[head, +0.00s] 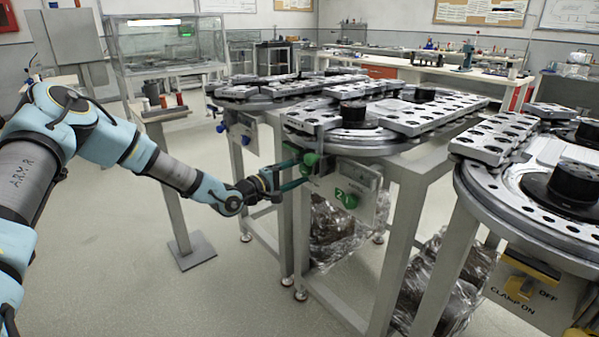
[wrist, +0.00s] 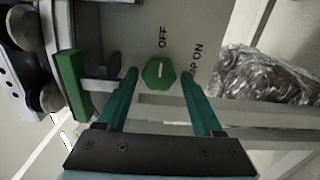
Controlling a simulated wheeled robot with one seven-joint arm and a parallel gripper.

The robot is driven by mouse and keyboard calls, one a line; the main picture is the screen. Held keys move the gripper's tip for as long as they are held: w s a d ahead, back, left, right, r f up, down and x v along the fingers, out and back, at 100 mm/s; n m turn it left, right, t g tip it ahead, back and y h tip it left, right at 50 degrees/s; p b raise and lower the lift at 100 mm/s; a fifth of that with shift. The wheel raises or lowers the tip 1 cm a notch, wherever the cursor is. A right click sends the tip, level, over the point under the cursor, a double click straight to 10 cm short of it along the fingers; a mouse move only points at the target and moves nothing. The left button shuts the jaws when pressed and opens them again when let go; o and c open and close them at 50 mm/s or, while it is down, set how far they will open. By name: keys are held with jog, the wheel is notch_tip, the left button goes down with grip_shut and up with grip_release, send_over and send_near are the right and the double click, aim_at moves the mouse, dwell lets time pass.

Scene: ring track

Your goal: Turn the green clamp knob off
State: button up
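The green clamp knob (wrist: 159,73) is a six-sided knob on a pale panel, with "OFF" above it and a partly hidden "CLAMP ON" label to its upper right in the wrist view. A pale pointer line crosses its face; which label it points at is hard to tell. My gripper (wrist: 158,79) is open, its two teal fingers on either side of the knob in the picture. Contact cannot be made out.
A green block (wrist: 70,82) stands left of my fingers, next to the metal track parts. Plastic-wrapped bundles (head: 335,232) lie under the table. Another station with a yellow knob (head: 518,287) is at the right. A blue-knob station (head: 246,139) stands behind.

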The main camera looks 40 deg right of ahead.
jog(key=shift+o, duration=0.6)
jog(key=a+b, duration=0.1)
jog(key=a, duration=0.9)
jog(key=shift+w+a, duration=0.3)
jog(key=shift+a, duration=0.1)
